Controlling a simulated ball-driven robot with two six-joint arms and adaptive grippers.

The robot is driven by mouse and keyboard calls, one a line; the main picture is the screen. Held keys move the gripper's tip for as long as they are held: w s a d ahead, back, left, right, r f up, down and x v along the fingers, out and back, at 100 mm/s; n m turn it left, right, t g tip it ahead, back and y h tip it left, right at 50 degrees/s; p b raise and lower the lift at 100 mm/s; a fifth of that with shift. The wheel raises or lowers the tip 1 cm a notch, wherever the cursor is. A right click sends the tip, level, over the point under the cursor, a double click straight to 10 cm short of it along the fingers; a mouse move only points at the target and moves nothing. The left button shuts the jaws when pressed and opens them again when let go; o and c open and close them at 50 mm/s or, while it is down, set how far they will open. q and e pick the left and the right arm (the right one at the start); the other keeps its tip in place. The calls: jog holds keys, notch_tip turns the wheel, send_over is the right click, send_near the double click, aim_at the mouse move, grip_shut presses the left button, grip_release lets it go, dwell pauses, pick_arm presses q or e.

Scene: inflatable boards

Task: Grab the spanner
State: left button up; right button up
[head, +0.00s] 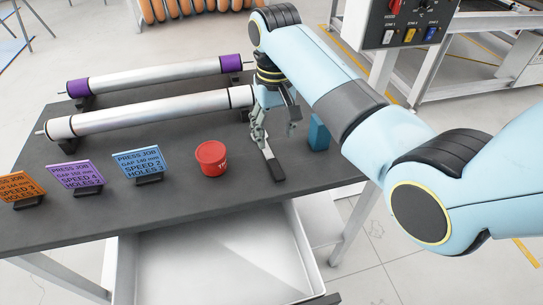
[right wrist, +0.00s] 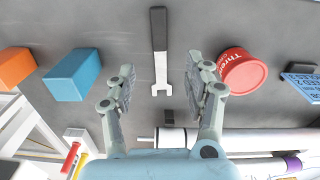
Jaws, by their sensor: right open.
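The spanner has a dark handle and a silver open-ended jaw. It lies flat on the dark grey table (head: 215,196); its handle (head: 273,168) shows below my right gripper (head: 277,126) in the head view, where the gripper partly hides its jaw end. In the right wrist view the spanner (right wrist: 159,42) lies ahead, jaw end nearest me. My right gripper (right wrist: 164,88) is open and empty, its fingers on either side of the line of the jaw, apart from it. My left gripper is not in view.
A red tub (head: 211,157) stands left of the spanner and a blue block (head: 318,134) right of it. An orange block (right wrist: 15,66) lies beyond the blue one. Two rollers (head: 150,108) lie behind. Several job cards (head: 142,163) stand at left.

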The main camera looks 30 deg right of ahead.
aim_at(274, 164)
notch_tip(274, 164, down, 10)
jog(key=shift+f, duration=0.1)
dwell(0.4)
jog(key=shift+c, duration=0.3)
grip_shut()
